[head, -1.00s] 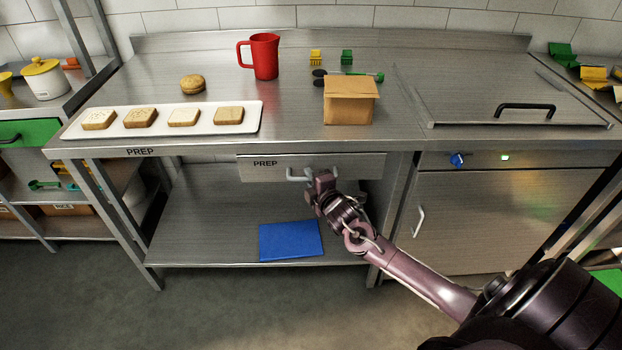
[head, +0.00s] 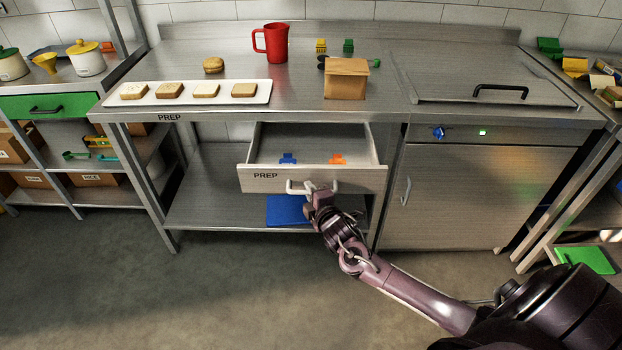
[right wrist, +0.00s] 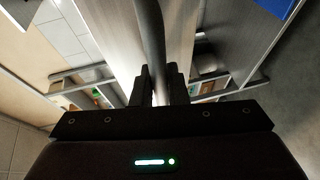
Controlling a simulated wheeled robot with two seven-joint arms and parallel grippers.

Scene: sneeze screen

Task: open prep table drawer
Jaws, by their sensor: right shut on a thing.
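The prep table drawer (head: 352,180) is pulled out from under the steel prep table (head: 350,110), in the middle of the head view. Its inside shows a blue clip-like item (head: 288,158) and an orange one (head: 337,158). My right gripper (head: 316,192) is shut on the drawer's pale bar handle (head: 296,188). In the right wrist view the handle (right wrist: 152,40) runs between the two fingers (right wrist: 158,85). My left gripper is not in view.
On the table top are a tray (head: 190,99) of bread slices, a bun (head: 213,65), a red pitcher (head: 273,43) and a cardboard box (head: 346,78). The floor in front is clear.

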